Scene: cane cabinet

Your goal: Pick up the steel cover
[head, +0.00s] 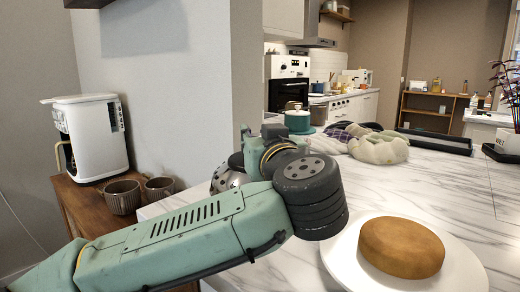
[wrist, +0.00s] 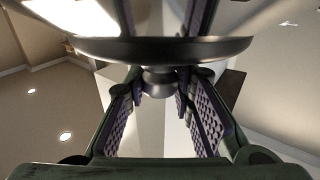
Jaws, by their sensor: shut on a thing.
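The steel cover (wrist: 150,50) is in the wrist view, a dark, shiny, wide edge across the upper part with a round knob (wrist: 160,80) at its middle. My gripper (wrist: 160,92) has its two purple-padded fingers either side of the knob and is shut on it. Purple finger-like shapes also show above the cover's edge; I cannot tell whether they are reflections. Ceiling and lamps fill the background. In the head view, my arm hides most of the gripper, and I cannot make out the cover clearly.
A perforated steel bowl-like thing (head: 227,176) is partly behind my arm on the marble counter (head: 465,215). A white plate (head: 350,268) with a brown cake (head: 401,247) is right of my arm. Two mugs (head: 122,197) and a white coffee machine (head: 97,138) stand left.

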